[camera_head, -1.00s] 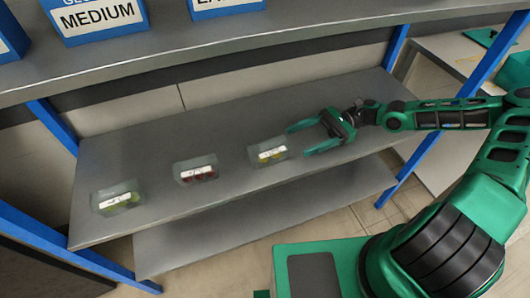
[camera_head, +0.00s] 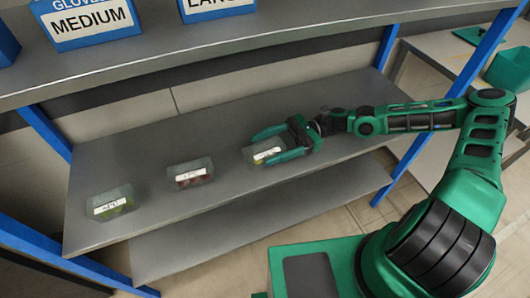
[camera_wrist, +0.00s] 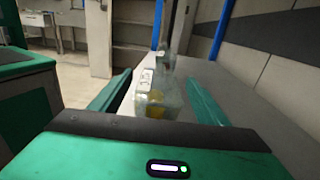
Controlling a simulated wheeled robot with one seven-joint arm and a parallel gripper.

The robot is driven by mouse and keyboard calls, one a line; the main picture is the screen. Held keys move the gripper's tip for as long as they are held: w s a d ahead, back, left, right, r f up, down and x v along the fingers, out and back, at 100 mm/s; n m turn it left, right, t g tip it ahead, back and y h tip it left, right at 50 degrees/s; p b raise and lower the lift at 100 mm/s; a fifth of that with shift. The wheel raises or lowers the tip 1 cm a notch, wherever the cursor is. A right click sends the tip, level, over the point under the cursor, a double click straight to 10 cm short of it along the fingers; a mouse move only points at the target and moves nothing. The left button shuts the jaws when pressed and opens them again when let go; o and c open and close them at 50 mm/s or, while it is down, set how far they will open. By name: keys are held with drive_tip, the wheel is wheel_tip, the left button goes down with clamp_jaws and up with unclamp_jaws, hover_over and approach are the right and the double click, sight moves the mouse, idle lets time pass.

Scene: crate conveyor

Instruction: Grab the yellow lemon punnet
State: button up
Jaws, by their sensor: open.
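The yellow lemon punnet (camera_head: 264,153) is a clear box with a white label and yellow fruit, the rightmost of three punnets on the middle shelf. My gripper (camera_head: 269,144) is open, its green fingers reaching leftward on either side of this punnet. In the wrist view the lemon punnet (camera_wrist: 156,98) stands between the two open fingers (camera_wrist: 160,97), with a gap visible beside it. The fingers partly hide the punnet in the head view.
A punnet with red contents (camera_head: 190,172) and one with green contents (camera_head: 111,203) sit further left on the grey shelf (camera_head: 220,196). Blue-and-white glove boxes (camera_head: 85,22) stand on the upper shelf (camera_head: 240,47), above my arm. Blue posts (camera_head: 47,132) bound the rack.

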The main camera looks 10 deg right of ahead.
drive_tip(key=shift+s+a, duration=0.25)
drive_tip(key=shift+a, duration=0.45)
drive_tip(key=shift+c, duration=0.6)
drive_tip(key=c, duration=1)
